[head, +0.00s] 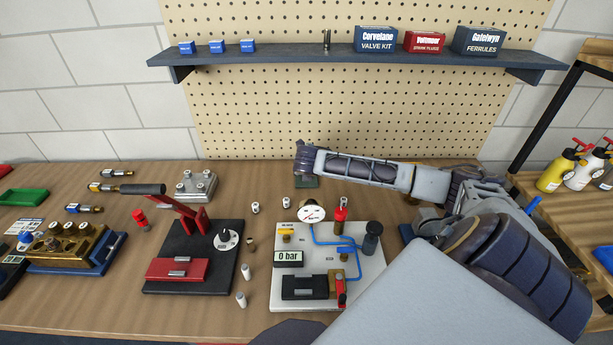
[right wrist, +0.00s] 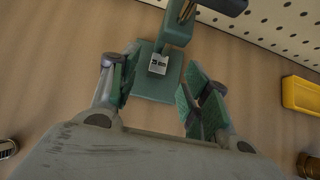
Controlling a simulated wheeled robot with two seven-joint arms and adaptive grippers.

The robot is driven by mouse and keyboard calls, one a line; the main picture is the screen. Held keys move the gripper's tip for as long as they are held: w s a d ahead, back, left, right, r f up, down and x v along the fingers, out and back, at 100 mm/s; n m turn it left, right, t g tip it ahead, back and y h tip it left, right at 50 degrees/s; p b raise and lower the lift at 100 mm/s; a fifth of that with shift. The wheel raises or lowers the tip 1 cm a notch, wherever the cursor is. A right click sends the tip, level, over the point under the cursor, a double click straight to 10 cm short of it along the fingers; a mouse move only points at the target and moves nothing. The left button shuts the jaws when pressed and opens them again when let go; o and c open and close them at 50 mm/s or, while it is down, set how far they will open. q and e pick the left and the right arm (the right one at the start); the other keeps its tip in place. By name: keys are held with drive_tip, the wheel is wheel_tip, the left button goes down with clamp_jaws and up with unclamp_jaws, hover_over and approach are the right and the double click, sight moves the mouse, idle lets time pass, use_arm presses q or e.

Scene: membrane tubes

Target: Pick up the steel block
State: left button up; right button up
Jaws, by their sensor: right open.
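A silver steel block (head: 193,186) with several round studs on top sits on the bench, left of centre in the head view, behind the black-and-red lever press. It does not show in the right wrist view. My right gripper (right wrist: 160,75) is open, its two fingers apart above a green base plate (right wrist: 155,88) with a small label. Nothing is clearly held between the fingers. In the head view my right forearm hides the fingers, and they are well to the right of the steel block. My left gripper is not in view.
The lever press (head: 195,255) stands in front of the block. A white gauge panel (head: 330,260) is right of it. A brass manifold (head: 68,243) sits at the left. A yellow bin (right wrist: 301,95) lies right in the wrist view. A shelf (head: 350,55) hangs on the pegboard.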

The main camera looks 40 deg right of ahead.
drive_tip(key=shift+w+d+f, duration=0.1)
drive_tip(key=shift+f, duration=0.05)
idle(0.3)
drive_tip(key=shift+x, duration=1.2)
drive_tip(key=shift+f+x, duration=0.2)
drive_tip(key=shift+x, duration=1.1)
clamp_jaws()
